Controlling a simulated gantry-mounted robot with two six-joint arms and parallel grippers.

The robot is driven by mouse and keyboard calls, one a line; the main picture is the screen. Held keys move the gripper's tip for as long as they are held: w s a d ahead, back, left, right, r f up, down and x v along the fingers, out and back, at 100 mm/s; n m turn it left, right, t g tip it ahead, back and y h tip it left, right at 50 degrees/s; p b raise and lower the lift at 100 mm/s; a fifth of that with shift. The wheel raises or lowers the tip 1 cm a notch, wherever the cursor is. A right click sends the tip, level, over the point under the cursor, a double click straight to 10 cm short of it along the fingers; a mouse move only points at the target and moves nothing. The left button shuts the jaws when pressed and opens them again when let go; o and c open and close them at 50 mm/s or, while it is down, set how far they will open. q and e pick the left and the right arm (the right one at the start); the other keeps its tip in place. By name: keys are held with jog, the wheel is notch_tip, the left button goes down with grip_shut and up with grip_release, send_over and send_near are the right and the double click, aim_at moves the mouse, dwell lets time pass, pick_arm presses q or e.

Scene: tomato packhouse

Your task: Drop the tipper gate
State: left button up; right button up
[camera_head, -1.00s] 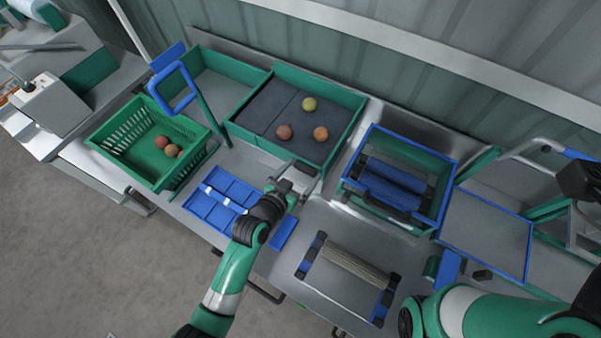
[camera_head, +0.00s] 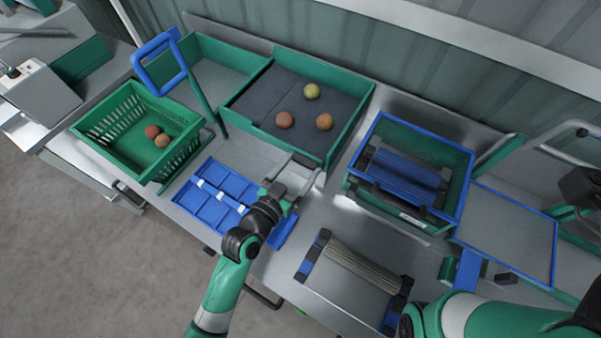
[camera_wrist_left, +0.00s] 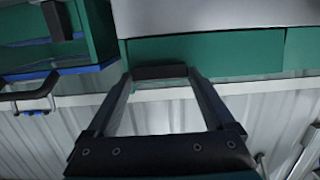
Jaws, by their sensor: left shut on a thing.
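The tipper tray (camera_head: 349,132) has green walls and a dark floor. A yellow-green tomato (camera_head: 311,91), a red tomato (camera_head: 284,119) and an orange tomato (camera_head: 323,122) lie in it. Its green front panel (camera_head: 268,143) stands upright, and a separate green section (camera_wrist_left: 225,52) shows in the left wrist view. My left gripper (camera_head: 306,163) is at the right end of this front. In the left wrist view its fingers (camera_wrist_left: 160,80) are closed on a dark bar-like piece (camera_wrist_left: 160,72) against the green panel, apparently the gate's handle. My right gripper is not visible.
A green slotted crate (camera_head: 105,118) holding tomatoes stands left, near a blue loop handle (camera_head: 160,62). Blue trays (camera_head: 210,205) lie in front of the tipper. A blue-rimmed green bin (camera_head: 462,180) and a roller unit (camera_head: 352,265) are to the right.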

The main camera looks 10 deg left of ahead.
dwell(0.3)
pick_arm(q)
jog(key=o, duration=1.1)
jog(key=shift+s+a, duration=0.1)
jog(key=shift+s, duration=0.15)
jog(key=p+v, duration=0.1)
jog(key=v, duration=1)
jog(key=shift+s+p, duration=0.1)
jog(key=shift+p, duration=0.25)
jog(key=shift+f, duration=0.1)
